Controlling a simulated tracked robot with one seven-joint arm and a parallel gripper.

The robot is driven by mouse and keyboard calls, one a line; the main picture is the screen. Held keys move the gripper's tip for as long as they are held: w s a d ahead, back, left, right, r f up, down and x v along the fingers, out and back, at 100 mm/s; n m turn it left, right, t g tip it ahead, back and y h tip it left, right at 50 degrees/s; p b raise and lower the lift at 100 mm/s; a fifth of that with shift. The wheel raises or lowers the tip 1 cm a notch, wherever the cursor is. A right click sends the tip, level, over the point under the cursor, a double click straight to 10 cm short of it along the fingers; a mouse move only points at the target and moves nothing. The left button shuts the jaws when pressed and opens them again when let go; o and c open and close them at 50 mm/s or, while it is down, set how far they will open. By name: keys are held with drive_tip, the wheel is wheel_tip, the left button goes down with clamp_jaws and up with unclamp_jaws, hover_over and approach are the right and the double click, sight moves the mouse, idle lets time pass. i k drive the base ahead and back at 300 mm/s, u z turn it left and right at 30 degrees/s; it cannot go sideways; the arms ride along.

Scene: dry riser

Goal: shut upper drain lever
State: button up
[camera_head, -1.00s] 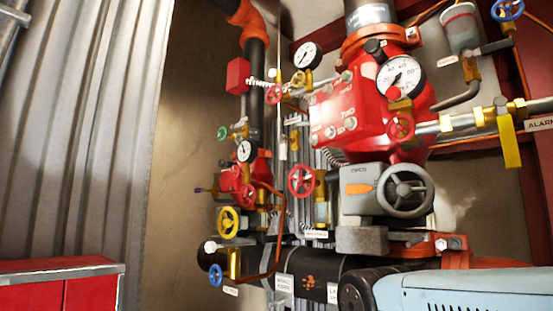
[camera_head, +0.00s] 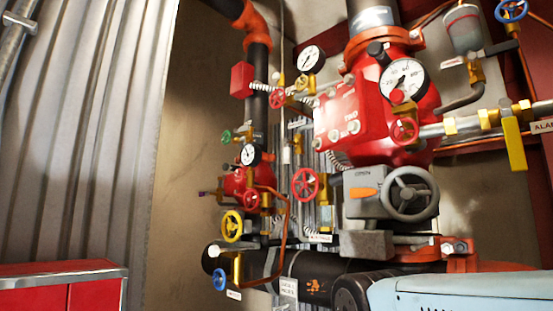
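A yellow lever (camera_head: 514,142) hangs down, nearly upright, from a silver pipe with brass fittings at the right. A label starting "ALARM" is beside it. I cannot read a label that tells which lever is the upper drain lever. Small yellow-brass valves also sit at the lower left of the pipework. My gripper is not in view. A light blue part of my arm (camera_head: 465,292) fills the lower right corner and hides what lies behind it.
A big red valve body (camera_head: 350,118) with a gauge (camera_head: 403,80) stands in the middle. Below it is a grey gearbox with a handwheel (camera_head: 409,194). Red, yellow and blue handwheels crowd its left. A red cabinet (camera_head: 60,290) stands lower left by a corrugated wall.

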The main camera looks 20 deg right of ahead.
sight(287, 150)
drive_tip(key=u, duration=0.05)
drive_tip(key=k, duration=1)
drive_tip(key=u, duration=0.9)
drive_tip(key=i, duration=0.5)
drive_tip(key=z, duration=0.1)
